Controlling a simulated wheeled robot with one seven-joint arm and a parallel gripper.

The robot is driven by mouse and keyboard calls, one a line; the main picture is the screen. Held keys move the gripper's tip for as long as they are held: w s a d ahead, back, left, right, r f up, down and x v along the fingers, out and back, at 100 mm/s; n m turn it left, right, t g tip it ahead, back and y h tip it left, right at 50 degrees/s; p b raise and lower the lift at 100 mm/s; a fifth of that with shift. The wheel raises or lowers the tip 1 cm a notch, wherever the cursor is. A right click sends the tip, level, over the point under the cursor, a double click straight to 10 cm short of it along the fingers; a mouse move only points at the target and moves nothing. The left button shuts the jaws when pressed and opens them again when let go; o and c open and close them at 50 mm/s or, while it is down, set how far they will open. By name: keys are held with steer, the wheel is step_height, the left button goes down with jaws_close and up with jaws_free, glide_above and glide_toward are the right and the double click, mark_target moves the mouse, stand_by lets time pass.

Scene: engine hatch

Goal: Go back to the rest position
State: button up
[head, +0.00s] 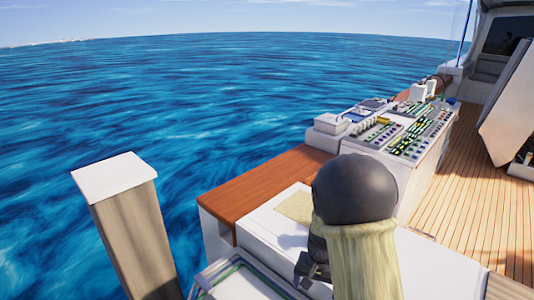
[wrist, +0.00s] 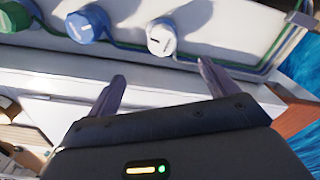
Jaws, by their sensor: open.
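My gripper (wrist: 160,82) shows in the wrist view with its two fingers spread apart and nothing between them. Beyond the fingertips is a pale panel with a white knob (wrist: 162,37), a blue knob (wrist: 88,24) and a green knob (wrist: 10,17), the last cut by the picture edge. The white knob lies just past the gap between the fingers; I see no finger closed on it. In the head view, my arm's dark rounded link and pale sleeve cover the lower middle, and the gripper's fingers cannot be made out there.
A console (head: 405,135) with many buttons stands behind my arm. A wooden-topped ledge (head: 265,185) runs along the boat's side by the water. A white-capped post (head: 118,178) rises at left. Open plank deck (head: 455,205) lies at right. Cables (wrist: 225,68) run along the panel.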

steer(key=s+r+n+t+p, duration=0.2)
steer(key=s+r+n+p, duration=0.2)
steer(key=s+r, duration=0.9)
steer(key=shift+s+d, duration=0.15)
steer(key=shift+s, duration=0.1)
steer(key=shift+r, duration=0.1)
stand_by(0.6)
steer(key=w+f+n+g+b, duration=0.2)
steer(key=w+f+n+b, duration=0.2)
steer(key=w+f+b, duration=0.8)
steer(key=w+f, duration=0.3)
steer(key=shift+w+n+b, duration=0.3)
steer(key=shift+a, duration=0.2)
